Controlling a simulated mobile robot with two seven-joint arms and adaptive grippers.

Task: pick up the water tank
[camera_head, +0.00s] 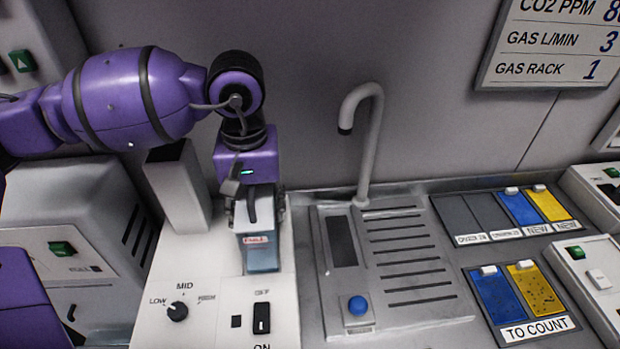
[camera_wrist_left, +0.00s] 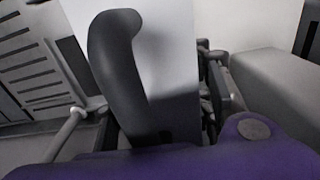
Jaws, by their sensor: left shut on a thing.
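The water tank (camera_head: 262,257) is a small box with a bluish lower part and a red-lettered label near its top. It is upright at the white machine with the knob; I cannot tell whether it rests there or hangs just above. My left gripper (camera_head: 250,203) comes down from above and is shut on the tank's top part, hiding much of it. In the left wrist view, a dark curved handle (camera_wrist_left: 118,60) stands in front of a pale flat surface (camera_wrist_left: 170,55), with dark finger linkage beside it. My right gripper is not in view.
The white machine (camera_head: 205,290) has a LOW/MID knob (camera_head: 177,311) and an ON/OFF switch (camera_head: 262,318). A grey upright block (camera_head: 178,190) stands close left of my gripper. A tall curved tap (camera_head: 370,140) and drain panel (camera_head: 400,250) are right. Card trays (camera_head: 535,333) lie farther right.

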